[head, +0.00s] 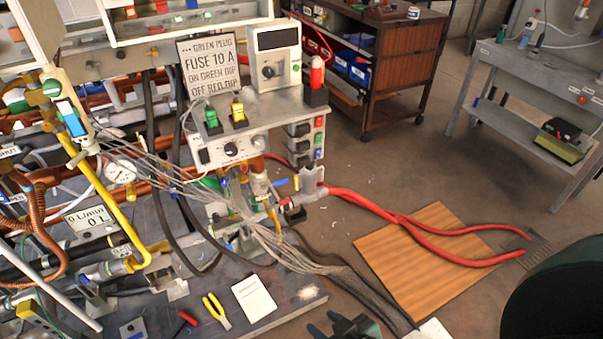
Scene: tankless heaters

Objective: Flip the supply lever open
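Several levers show on the pipework, and I cannot tell which one is the supply lever. A small blue lever (281,183) is on the valve fittings below the control box. Another blue piece (84,280) is low at the left. My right gripper (326,323) is at the bottom edge, partly cut off, with its dark fingers apart and nothing seen between them. It is well away from all these levers. My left gripper is not in view.
Grey cables and red hoses (400,220) run from the fittings over the floor and a wooden board (430,250). Yellow-handled pliers (217,311) and a white card (254,298) lie on the bench. A control box (250,125) stands above.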

